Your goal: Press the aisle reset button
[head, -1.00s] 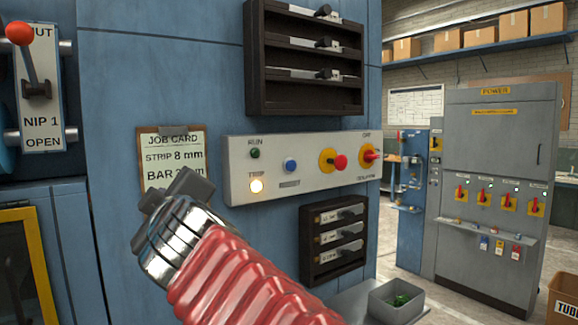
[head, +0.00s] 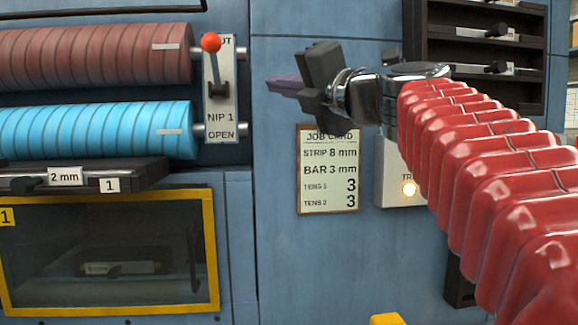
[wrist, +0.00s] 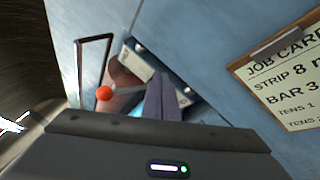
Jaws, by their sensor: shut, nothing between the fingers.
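The white control panel (head: 388,170) on the blue wall is mostly hidden behind my red-sleeved arm in the head view. No reset button shows in either current view. My gripper (head: 284,85) is shut and empty, pointing left above the job card (head: 328,175), apart from the panel. In the wrist view its closed purple-grey fingers (wrist: 160,95) point toward the red-knobbed lever, with the job card at the right.
The nip lever (head: 211,43) with a red knob stands left of my gripper, beside red rollers (head: 90,55) and blue rollers (head: 90,130). A yellow-framed window (head: 212,255) is below. A dark rack (head: 425,45) hangs behind my arm at upper right.

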